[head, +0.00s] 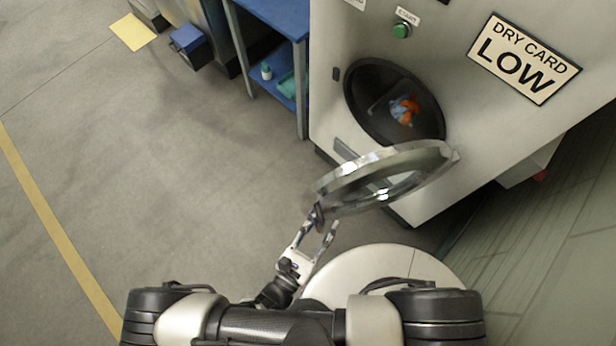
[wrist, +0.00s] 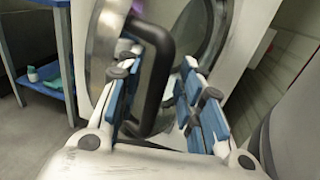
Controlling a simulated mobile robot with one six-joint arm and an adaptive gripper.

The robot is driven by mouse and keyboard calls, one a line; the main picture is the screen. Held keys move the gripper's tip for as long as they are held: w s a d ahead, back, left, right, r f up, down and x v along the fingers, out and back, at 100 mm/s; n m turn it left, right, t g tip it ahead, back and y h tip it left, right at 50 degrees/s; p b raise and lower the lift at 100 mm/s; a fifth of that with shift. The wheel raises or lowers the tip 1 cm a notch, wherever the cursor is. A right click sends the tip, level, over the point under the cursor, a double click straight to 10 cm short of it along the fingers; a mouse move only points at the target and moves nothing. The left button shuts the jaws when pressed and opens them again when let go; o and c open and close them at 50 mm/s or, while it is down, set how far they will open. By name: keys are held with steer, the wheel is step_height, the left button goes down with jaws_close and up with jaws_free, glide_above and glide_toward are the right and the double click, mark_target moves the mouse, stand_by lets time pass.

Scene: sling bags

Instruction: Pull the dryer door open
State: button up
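The dryer (head: 340,130) has a dark round drum opening with orange and blue cloth (head: 404,109) inside. Its round metal-rimmed door (head: 420,158) is swung well out from the opening, hinged at the right. My gripper (head: 325,228) is at the door's free left edge, by its handle. In the wrist view the dark looped handle (wrist: 160,62) runs down to the left finger, and the door rim (wrist: 101,45) is behind it. The two blue-padded fingers (wrist: 163,95) are spread apart with a gap between them. Whether a finger touches the handle is unclear.
A blue shelf table (head: 300,70) with a small bottle (head: 266,71) stands left of the dryer. A "DRY CARD LOW" sign (head: 523,58) and green start button (head: 401,31) are on the dryer front.

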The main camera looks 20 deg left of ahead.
steer(key=v, duration=1.2)
